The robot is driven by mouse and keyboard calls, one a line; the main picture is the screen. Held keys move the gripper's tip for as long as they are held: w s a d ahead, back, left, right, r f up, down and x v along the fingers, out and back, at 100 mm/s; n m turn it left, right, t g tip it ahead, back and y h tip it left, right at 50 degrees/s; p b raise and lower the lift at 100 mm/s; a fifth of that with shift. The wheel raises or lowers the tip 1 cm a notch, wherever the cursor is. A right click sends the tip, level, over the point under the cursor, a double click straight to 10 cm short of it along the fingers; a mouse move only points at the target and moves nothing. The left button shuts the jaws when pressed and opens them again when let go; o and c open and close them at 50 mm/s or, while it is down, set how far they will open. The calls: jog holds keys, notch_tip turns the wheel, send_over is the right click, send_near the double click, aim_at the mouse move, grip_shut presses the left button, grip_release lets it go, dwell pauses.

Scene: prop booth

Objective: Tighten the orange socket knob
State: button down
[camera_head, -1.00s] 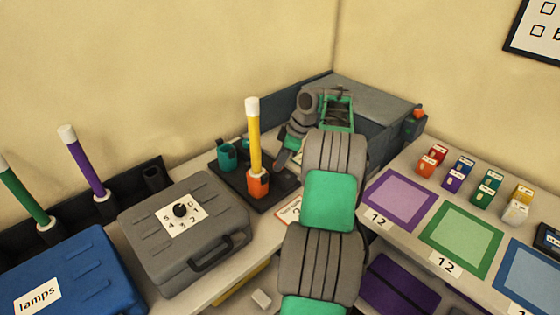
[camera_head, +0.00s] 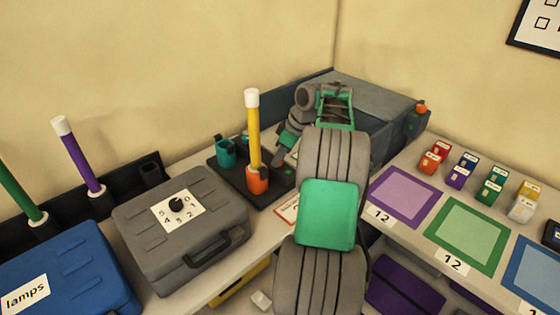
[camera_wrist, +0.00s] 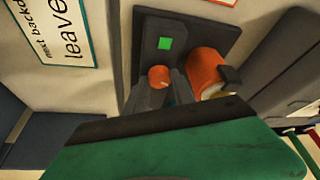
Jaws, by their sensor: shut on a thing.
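In the head view, the orange socket (camera_head: 257,180) holds an upright yellow tube (camera_head: 254,130) with a white top and stands on a dark base plate (camera_head: 226,180). In the wrist view, the orange socket (camera_wrist: 207,70) lies just right of my fingers, with a dark block on its side. The small round orange knob (camera_wrist: 158,75) with a pale mark sits at my fingertips, on the same dark plate. My gripper (camera_wrist: 160,88) is shut on this knob. In the head view, my gripper (camera_head: 279,156) is beside the socket, and the knob is not visible there.
A teal socket (camera_head: 225,153) stands behind the orange one. A grey case (camera_head: 185,235) with a dial and a blue lamps case (camera_head: 62,275) are at left. Colored mats (camera_head: 403,195) lie at right.

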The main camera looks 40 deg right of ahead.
jog(key=c, duration=1.1)
grip_release()
jog(key=p+v, duration=0.2)
jog(key=v, duration=0.5)
jog(key=shift+s+r+p, duration=0.1)
jog(key=shift+r+p, duration=0.2)
jog(key=shift+r, duration=0.1)
jog(key=shift+s, duration=0.1)
